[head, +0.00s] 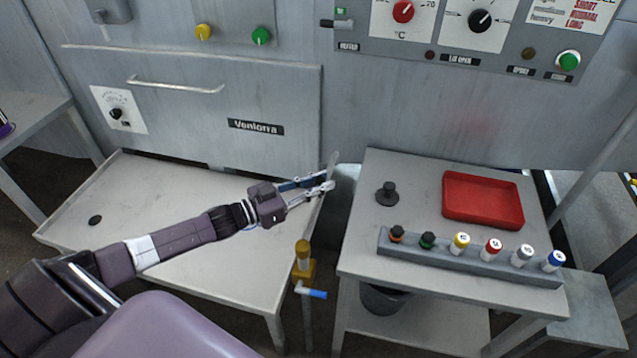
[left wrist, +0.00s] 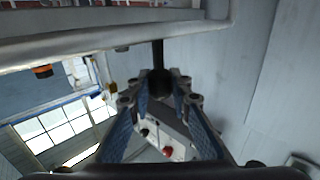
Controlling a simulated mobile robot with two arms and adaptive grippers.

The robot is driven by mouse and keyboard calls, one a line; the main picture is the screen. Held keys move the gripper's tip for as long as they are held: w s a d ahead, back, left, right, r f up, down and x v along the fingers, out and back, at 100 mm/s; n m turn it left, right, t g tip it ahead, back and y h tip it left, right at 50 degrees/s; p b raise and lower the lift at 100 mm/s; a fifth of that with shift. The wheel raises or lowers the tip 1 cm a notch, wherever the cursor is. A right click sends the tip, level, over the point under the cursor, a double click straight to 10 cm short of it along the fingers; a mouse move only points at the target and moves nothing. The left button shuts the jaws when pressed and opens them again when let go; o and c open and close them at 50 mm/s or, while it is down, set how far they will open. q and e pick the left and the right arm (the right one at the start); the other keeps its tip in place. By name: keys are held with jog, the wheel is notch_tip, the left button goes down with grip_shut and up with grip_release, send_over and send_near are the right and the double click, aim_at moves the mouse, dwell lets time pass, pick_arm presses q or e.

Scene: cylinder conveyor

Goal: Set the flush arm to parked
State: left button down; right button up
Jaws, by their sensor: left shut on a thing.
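My left gripper (head: 322,182) reaches in from the left to the gap between the two tables, in front of the machine. It is shut on the flush arm (head: 334,163), a thin grey bar that shows just past the fingertips and stands tilted. In the left wrist view my fingers (left wrist: 157,90) close around a black rod end (left wrist: 158,77), which looks like the arm's grip. The arm's pivot and any position marks are hidden or too small to tell. My right gripper is not in view.
The right table (head: 400,165) carries a red tray (head: 483,199), a black knob (head: 387,193) and a rack (head: 470,262) of several capped cylinders. A yellow-topped post with a blue-handled valve (head: 312,291) stands between the tables. The left table (head: 170,215) is mostly clear.

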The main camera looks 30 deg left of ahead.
pick_arm(q)
jog(key=shift+d+r, duration=0.1)
jog(key=c, duration=2.1)
grip_release()
jog(key=o, duration=0.4)
jog(key=shift+w+d, duration=0.15)
jog(key=shift+w, duration=0.05)
jog(key=shift+c, duration=0.2)
jog(key=shift+s, duration=0.1)
jog(key=v, duration=1.2)
